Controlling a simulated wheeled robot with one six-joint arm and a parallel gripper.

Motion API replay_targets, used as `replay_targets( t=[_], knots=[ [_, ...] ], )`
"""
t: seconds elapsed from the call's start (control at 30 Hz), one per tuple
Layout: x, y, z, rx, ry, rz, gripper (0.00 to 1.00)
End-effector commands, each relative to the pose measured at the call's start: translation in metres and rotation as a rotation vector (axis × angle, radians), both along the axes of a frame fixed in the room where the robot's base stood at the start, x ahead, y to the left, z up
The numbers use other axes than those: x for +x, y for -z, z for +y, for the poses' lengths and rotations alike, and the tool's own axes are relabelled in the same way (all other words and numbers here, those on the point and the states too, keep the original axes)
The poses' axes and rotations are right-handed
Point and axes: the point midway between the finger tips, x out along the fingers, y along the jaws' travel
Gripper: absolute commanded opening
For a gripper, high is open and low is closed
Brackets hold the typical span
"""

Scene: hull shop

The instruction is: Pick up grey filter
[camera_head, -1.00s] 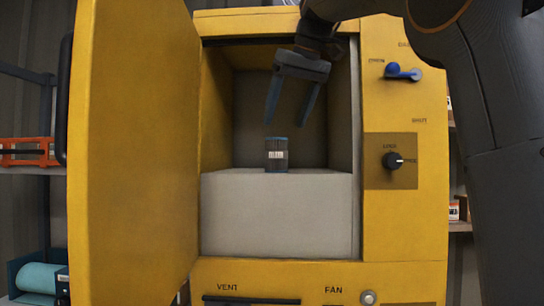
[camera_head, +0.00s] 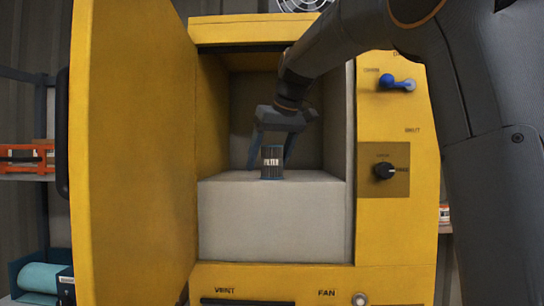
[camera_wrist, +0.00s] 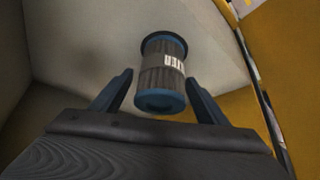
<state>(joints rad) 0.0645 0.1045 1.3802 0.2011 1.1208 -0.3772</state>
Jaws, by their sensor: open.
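The grey filter (camera_head: 272,163) is a small upright cylinder with blue rims and a white label. It stands on the pale grey block inside the open yellow cabinet. In the wrist view the filter (camera_wrist: 162,72) lies ahead of and partly between my gripper's fingers. My gripper (camera_head: 270,160) is open, with a finger to each side of the filter in the head view. In the wrist view my gripper (camera_wrist: 160,90) shows a gap between each finger and the filter. The far side of the filter is hidden.
The cabinet's yellow door (camera_head: 132,150) stands open at the left. The grey block (camera_head: 272,222) fills the lower part of the opening. A blue lever (camera_head: 394,82) and a black knob (camera_head: 384,171) are on the right panel. An orange item (camera_head: 27,157) sits on a left shelf.

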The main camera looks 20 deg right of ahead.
Motion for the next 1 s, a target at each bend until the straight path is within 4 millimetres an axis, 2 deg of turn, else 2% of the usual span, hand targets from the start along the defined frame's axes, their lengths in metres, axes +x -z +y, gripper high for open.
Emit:
replay_targets(
  t=[0.3, 0.6, 1.0],
  knots=[
    [0.0032, 0.0054, 0.0009, 0.0, 0.0, -0.001, 0.68],
    [0.0031, 0.0048, 0.0008, 0.0, 0.0, -0.001, 0.22],
    [0.0038, 0.0003, 0.0008, 0.0, 0.001, -0.002, 0.22]
  ],
)
